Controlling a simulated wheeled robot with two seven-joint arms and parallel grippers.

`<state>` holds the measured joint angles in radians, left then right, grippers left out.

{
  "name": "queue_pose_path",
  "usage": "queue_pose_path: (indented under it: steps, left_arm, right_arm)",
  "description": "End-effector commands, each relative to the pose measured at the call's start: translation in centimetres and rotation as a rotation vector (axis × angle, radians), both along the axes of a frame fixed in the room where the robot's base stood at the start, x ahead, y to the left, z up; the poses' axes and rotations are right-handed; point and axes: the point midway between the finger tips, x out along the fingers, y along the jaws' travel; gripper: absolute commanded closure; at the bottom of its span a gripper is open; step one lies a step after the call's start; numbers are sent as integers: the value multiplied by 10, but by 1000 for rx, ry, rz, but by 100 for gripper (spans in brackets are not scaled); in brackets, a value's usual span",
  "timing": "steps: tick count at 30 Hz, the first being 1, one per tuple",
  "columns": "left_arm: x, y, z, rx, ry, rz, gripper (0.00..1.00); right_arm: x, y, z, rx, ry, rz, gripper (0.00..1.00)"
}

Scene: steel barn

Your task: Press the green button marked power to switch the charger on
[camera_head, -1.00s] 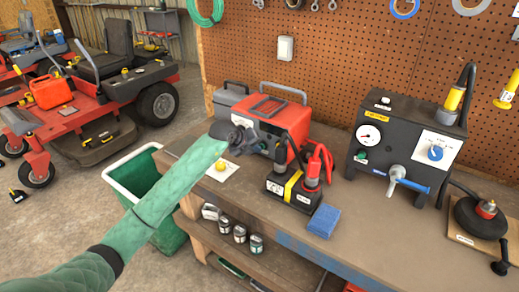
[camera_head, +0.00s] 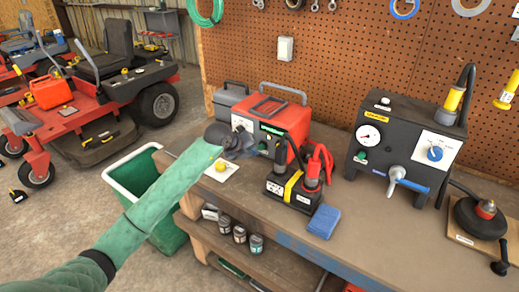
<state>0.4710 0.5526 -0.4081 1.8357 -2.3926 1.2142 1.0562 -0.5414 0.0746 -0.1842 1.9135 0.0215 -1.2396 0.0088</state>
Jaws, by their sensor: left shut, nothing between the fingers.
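The charger appears to be the red box (camera_head: 289,117) with a handle and a dark front panel on the left of the workbench. Its panel shows a white dial (camera_head: 242,124) and a lit green strip (camera_head: 272,128). The lettering is too small to read, so I cannot tell which part is the power button. My left gripper (camera_head: 248,147), on a green-sleeved arm, is shut and empty. It is in front of the lower panel and hides part of it; I cannot tell whether it touches. My right gripper is out of view.
A black gauge box (camera_head: 405,147) stands farther right. A green bin (camera_head: 135,178) is below my left arm.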

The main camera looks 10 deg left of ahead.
Motion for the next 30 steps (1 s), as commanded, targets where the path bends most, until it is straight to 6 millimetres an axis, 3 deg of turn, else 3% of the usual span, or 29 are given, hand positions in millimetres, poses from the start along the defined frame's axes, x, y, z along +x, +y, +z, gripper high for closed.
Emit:
queue_pose_path:
  steps: [7,30]
  left_arm:
    - [-5,2,0,0,0,0,100]
    - [-56,20,0,0,1,-1,100]
  right_arm:
    - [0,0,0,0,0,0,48]
    - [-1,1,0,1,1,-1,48]
